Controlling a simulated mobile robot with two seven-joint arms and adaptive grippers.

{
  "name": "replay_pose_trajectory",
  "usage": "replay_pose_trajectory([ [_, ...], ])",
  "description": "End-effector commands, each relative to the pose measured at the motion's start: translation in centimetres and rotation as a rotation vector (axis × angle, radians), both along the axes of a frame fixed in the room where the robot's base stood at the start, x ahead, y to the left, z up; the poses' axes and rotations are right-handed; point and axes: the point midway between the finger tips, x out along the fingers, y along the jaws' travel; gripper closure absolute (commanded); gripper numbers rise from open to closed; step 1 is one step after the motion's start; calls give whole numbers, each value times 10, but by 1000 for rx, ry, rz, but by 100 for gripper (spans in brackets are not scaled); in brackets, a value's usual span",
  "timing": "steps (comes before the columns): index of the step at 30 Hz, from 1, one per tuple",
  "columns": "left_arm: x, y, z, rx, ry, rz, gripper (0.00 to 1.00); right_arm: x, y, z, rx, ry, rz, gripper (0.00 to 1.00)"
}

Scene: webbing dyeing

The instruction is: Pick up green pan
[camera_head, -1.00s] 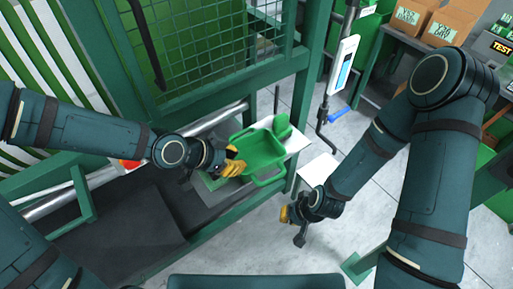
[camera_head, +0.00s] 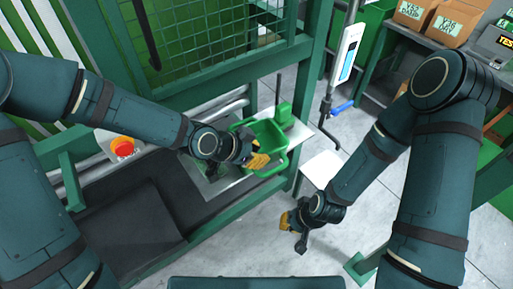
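The green pan (camera_head: 268,136), a shallow tray with loop handles, is at the centre by a light plate at the machine's edge. My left gripper (camera_head: 258,161) reaches it from the left; its yellow fingers overlap the pan's left and near side. The view does not show whether the fingers are closed on the pan or only beside it. My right gripper (camera_head: 287,220) hangs over the floor, apart from the pan, below and right of it; its finger opening is not clear.
A green block (camera_head: 284,114) stands just behind the pan. The green machine frame (camera_head: 306,95) and mesh guard (camera_head: 200,40) rise behind. A red button (camera_head: 122,147) sits left. A post with a white display (camera_head: 347,52) and blue handle (camera_head: 342,108) stands right. Grey floor (camera_head: 255,250) is open in front.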

Motion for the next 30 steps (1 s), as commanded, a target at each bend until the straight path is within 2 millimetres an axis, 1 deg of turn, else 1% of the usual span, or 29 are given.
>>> replay_pose_trajectory([
  [3, 6, -11, -13, 0, 0, -4, 83, 1, 0, -9, 0, -4, -1, 100],
  [9, 15, -26, -29, 0, 0, -3, 83, 3, 0, -16, -1, -8, -2, 100],
  [19, 17, -28, -31, 0, 1, -1, 83, 4, -1, -16, -2, -9, -2, 100],
  [20, 17, -28, -31, 1, 1, -1, 86, 4, -1, -16, -1, -9, -2, 100],
  [21, 17, -28, -31, 0, 1, -1, 100, 4, -1, -16, -1, -9, -2, 100],
  [30, 17, -28, -31, -1, -1, -1, 100, 4, -1, -16, -2, -9, -2, 100],
])
